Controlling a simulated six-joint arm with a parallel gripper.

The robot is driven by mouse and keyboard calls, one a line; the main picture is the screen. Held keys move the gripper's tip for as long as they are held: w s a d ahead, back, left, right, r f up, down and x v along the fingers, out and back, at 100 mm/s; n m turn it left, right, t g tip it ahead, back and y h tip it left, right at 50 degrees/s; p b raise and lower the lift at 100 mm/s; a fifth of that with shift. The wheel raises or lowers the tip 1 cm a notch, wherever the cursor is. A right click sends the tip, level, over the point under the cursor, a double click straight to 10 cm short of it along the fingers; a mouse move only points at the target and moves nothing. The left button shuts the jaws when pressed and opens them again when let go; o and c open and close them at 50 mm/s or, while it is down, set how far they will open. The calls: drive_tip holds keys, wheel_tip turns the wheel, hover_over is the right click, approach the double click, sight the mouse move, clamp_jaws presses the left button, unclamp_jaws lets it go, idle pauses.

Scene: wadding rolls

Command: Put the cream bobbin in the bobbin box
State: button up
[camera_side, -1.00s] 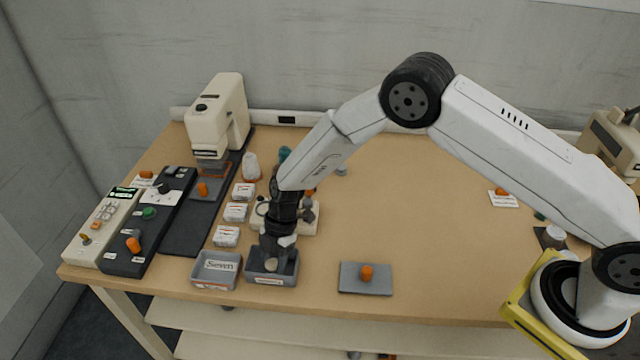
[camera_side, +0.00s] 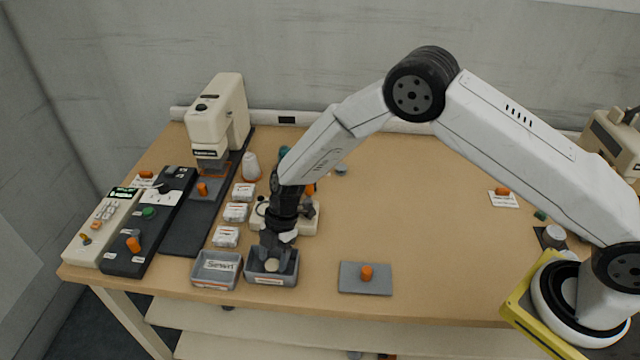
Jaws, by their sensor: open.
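The cream bobbin (camera_side: 271,265) lies inside a grey open box (camera_side: 284,281) near the front edge of the table, left of centre. The box has a white label on its front, too small to read. My gripper (camera_side: 272,255) is open and points down, just above the bobbin at the box. Its fingers hide part of the box's inside, and I cannot tell whether they touch the bobbin.
A grey tray labelled "Sewn" (camera_side: 215,284) stands just left of the box. A grey plate with an orange knob (camera_side: 366,289) lies to the right. Small white labelled boxes (camera_side: 226,236) stand behind. The table's middle right is clear.

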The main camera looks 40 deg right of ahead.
drive_tip(key=v, duration=1.1)
idle(0.3)
drive_tip(key=shift+d, duration=0.1)
drive_tip(key=s+d+r+m+t+h, duration=0.2)
drive_tip(key=s+d+r+m, duration=0.2)
drive_tip(key=s+d+m, duration=0.5)
drive_tip(key=s+d+r+m+t+h, duration=0.2)
drive_tip(key=s+d+r+m, duration=0.2)
drive_tip(key=s+d+m, duration=0.5)
drive_tip(key=s+m, duration=0.2)
drive_tip(key=m, duration=0.1)
drive_tip(key=shift+d+r+m, duration=0.15)
drive_tip(key=shift+d+m, duration=0.15)
drive_tip(key=shift+d, duration=0.1)
